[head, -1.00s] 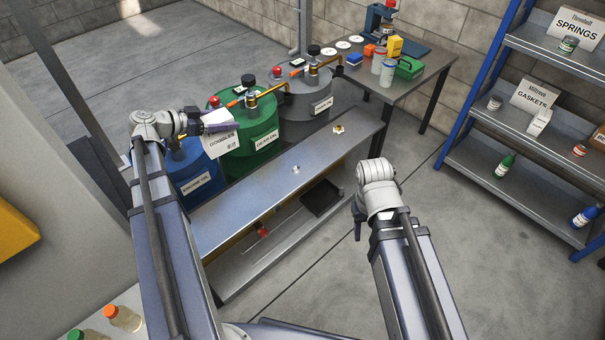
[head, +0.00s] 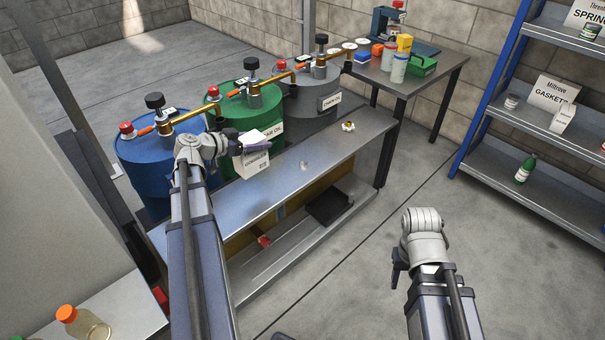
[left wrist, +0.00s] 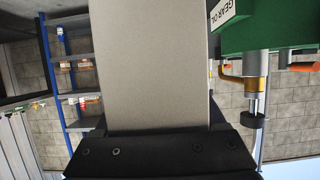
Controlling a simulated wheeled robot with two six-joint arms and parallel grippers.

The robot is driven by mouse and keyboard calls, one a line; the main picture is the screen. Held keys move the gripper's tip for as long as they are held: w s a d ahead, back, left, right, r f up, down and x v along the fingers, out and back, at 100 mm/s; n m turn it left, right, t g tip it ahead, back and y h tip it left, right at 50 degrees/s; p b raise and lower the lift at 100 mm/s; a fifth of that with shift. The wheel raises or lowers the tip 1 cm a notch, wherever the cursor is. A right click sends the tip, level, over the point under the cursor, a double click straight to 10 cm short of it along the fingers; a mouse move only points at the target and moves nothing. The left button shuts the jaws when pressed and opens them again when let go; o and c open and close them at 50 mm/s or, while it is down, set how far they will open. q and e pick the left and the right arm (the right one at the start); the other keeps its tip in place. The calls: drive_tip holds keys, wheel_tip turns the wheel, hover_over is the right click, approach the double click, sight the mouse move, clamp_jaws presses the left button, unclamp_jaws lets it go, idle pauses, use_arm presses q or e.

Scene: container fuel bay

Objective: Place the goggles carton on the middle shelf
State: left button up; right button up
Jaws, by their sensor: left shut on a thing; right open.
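In the left wrist view the carton (left wrist: 153,65) fills the middle as a plain grey-beige face between the jaws. My right gripper (head: 399,268) is low over the floor at the right, open and empty. The shelf rack stands at the far right, and its middle shelf (head: 540,182) is partly cut off by the picture edge.
Blue, green and grey drums with brass taps line the back of the bench (head: 225,205). A side table (head: 435,72) with small containers stands behind. The rack holds a gaskets sign (head: 553,93), a small white carton (head: 563,117) and a green bottle (head: 525,169). Floor before the rack is clear.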

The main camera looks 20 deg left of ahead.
sight(239, 169)
use_arm(q)
drive_tip(key=shift+f+b, duration=4.95)
drive_tip(key=shift+f, duration=0.15)
drive_tip(key=shift+f, duration=0.1)
drive_tip(key=shift+f+b, duration=0.15)
drive_tip(key=shift+b, duration=0.15)
drive_tip(key=o, duration=1.6)
drive_tip(key=shift+c, duration=0.2)
drive_tip(key=shift+r+p, duration=0.4)
drive_tip(key=shift+p, duration=0.05)
drive_tip(key=p+v, duration=0.4)
drive_tip(key=v, duration=0.7)
drive_tip(key=shift+s+a+r, duration=0.1)
drive_tip(key=shift+s+r, duration=0.05)
drive_tip(key=shift+s, duration=0.25)
